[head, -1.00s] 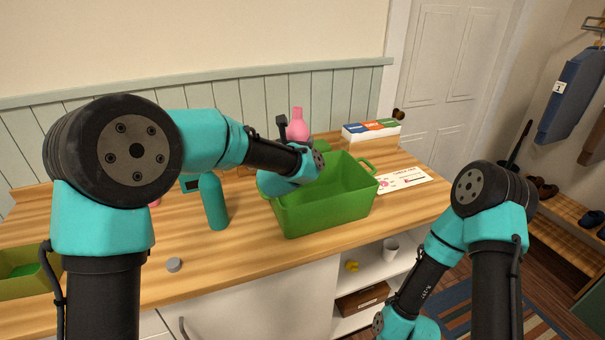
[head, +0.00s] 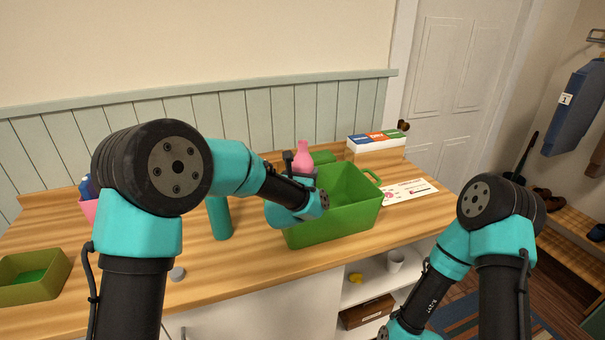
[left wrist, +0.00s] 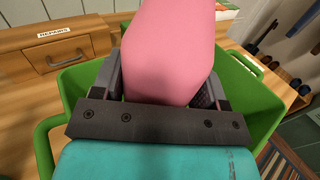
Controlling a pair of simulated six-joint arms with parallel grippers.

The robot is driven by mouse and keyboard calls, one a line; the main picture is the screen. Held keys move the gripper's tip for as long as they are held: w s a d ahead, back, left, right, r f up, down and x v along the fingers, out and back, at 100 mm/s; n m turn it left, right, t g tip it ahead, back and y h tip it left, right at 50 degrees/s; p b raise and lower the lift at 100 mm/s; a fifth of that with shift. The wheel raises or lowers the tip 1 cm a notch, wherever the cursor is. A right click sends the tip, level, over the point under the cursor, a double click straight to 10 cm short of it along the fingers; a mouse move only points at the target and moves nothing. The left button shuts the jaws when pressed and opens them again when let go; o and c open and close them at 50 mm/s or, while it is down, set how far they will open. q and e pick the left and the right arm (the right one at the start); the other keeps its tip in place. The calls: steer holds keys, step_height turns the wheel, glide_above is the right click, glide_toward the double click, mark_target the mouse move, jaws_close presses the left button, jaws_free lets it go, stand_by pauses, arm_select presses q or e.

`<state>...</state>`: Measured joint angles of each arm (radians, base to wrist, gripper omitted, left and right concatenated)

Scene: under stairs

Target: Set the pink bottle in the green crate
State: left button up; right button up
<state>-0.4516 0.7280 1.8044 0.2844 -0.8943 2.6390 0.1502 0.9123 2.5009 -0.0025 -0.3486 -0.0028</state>
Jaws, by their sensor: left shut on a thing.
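The pink bottle (head: 303,158) is upright at the back left of the green crate (head: 340,223) in the head view. My left gripper (head: 299,168) is shut on it. My left forearm and wrist hide the bottle's lower part and the crate's left end. In the left wrist view the pink bottle (left wrist: 170,50) sits between the two fingers, with walls of the green crate (left wrist: 252,98) showing on both sides. I cannot tell whether its base touches the crate floor. My right arm is at the lower right; its gripper is out of the picture.
A teal bottle (head: 219,218) stands left of the crate, with a grey disc (head: 177,273) nearer the front. A green tray (head: 35,290) lies at the far left. A box with coloured panels (head: 376,146) and a printed card (head: 408,192) are right of the crate.

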arm_select(q)
steer(key=shift+f, duration=0.55)
steer(key=o, duration=1.6)
steer(key=shift+c, duration=0.2)
steer(key=r+v, duration=0.1)
steer(key=v, duration=1.1)
